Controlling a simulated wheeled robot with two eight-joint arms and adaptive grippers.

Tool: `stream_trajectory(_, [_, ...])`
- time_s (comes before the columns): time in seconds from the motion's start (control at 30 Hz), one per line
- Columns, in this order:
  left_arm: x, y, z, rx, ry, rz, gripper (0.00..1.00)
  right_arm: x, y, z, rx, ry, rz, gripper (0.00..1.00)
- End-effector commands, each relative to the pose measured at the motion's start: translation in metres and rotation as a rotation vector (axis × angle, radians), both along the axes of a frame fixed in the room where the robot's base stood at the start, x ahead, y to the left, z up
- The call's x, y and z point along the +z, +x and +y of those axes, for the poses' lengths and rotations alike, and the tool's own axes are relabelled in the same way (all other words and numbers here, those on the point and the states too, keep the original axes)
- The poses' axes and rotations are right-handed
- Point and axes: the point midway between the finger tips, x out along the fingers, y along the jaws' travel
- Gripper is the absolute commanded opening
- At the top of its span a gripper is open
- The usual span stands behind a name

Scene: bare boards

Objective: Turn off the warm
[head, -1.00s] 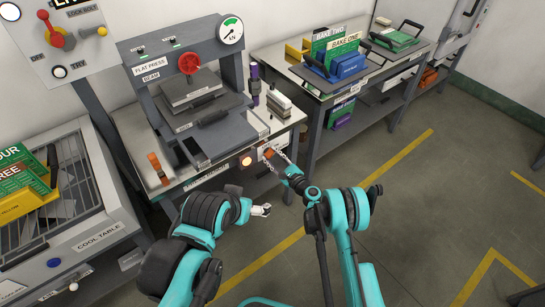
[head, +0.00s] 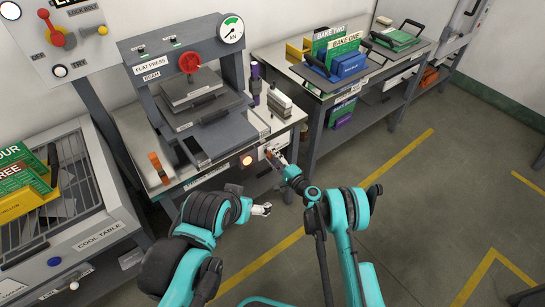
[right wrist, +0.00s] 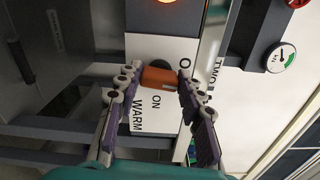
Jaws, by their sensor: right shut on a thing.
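The orange warm switch knob (right wrist: 158,79) sits on a white plate (right wrist: 150,125) marked ON and WARM on the front of the press bench. My right gripper (right wrist: 160,82) is shut on the knob, one finger on each side of it. In the head view the right gripper (head: 274,156) is at the bench front and mostly covers the knob. The round lamp (head: 247,160) left of the switch glows orange; its edge also shows in the right wrist view (right wrist: 166,1). My left gripper (head: 261,209) hangs before the bench, clear of it; its jaws are too small to judge.
The flat press (head: 195,100) with its red handwheel stands on the bench above the switch. The cool table (head: 90,225) is at left, and a rear bench (head: 310,75) with trays and blocks at right. The floor in front is open, with yellow lines.

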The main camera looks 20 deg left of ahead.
Motion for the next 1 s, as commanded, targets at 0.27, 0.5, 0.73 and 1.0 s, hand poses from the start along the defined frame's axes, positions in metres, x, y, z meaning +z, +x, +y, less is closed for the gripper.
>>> stream_trajectory(0.27, [0.0002, 0.0, 0.0, 0.0, 0.0, 0.0, 0.86, 0.0008, 0.0, 0.0005, 0.0, -0.07, -0.089, 0.09])
stream_trajectory(0.5, [0.0003, 0.0, 0.0, 0.0, 0.0, 0.0, 0.86, 0.001, 0.0, 0.0005, 0.001, -0.091, -0.117, 0.09])
stream_trajectory(0.73, [0.0004, 0.0, 0.0, 0.0, 0.0, 0.0, 0.86, 0.001, 0.0, 0.0005, 0.0, -0.093, -0.119, 0.09])
stream_trajectory(1.0, [0.0003, 0.0, 0.0, 0.0, 0.0, 0.0, 0.86, 0.0008, 0.0, 0.0004, 0.0, -0.092, -0.118, 0.59])
